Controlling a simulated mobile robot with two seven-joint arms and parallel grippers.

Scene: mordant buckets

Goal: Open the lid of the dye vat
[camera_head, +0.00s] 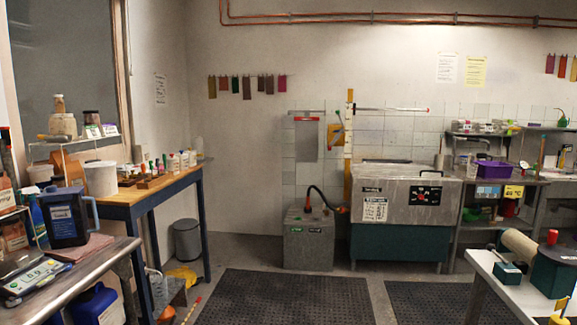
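A wide grey metal vat (408,222) with a teal lower body (398,245) stands against the tiled back wall, right of the middle. I take it to be the dye vat. Its front carries a white notice (374,209) and a black control panel (425,195) with a red dial. Neither of my grippers is in view.
A grey box (309,240) with a dark hose stands left of the vat. Dark floor mats (290,297) lie in front, with clear floor. A wooden-topped bench (150,190) is at left, a metal shelf (500,180) at right, and a white table (497,276) front right.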

